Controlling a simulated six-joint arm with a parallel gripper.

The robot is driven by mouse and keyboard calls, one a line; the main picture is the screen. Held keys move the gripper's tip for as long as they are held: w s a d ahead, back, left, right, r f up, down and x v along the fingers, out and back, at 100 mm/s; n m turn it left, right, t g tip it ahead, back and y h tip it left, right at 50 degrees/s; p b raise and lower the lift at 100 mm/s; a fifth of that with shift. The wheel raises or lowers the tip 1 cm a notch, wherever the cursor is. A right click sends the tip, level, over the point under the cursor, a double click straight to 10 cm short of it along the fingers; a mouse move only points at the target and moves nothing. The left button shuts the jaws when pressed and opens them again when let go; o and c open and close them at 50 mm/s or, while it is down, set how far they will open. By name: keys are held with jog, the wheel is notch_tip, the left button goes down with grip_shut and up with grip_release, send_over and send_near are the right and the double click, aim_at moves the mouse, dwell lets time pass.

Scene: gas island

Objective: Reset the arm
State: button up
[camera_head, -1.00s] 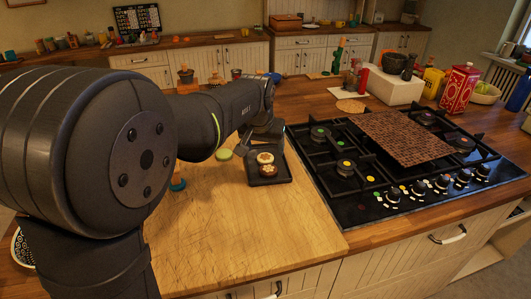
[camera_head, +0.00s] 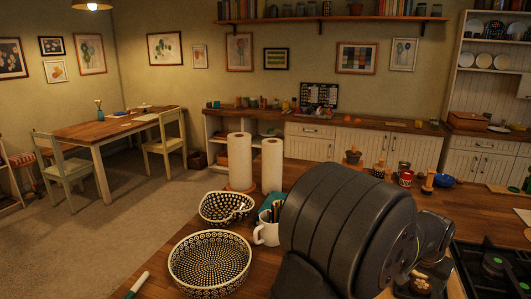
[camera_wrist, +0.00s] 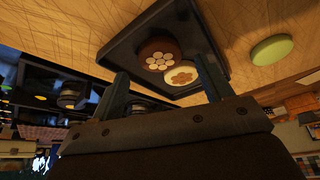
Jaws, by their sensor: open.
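My gripper (camera_wrist: 163,92) is open in the wrist view, its two fingers apart. Nothing is held between them. Beyond the fingers a dark square tray (camera_wrist: 125,48) rests on the wooden board (camera_wrist: 60,30). On the tray are a brown round piece with pale dots (camera_wrist: 158,53) and a cream round piece with a brown flower (camera_wrist: 182,77). A green disc (camera_wrist: 271,50) lies on the board beside the tray.
The gas hob (camera_head: 490,268) is at the lower right of the head view. Two patterned bowls, the larger (camera_head: 210,265) in front, a white mug (camera_head: 266,232) with pencils and two paper rolls (camera_head: 240,162) stand left of my arm.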

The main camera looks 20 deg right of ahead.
aim_at(421, 285)
jog(key=x, duration=0.3)
jog(key=shift+f, duration=0.2)
jog(key=shift+r, duration=2.3)
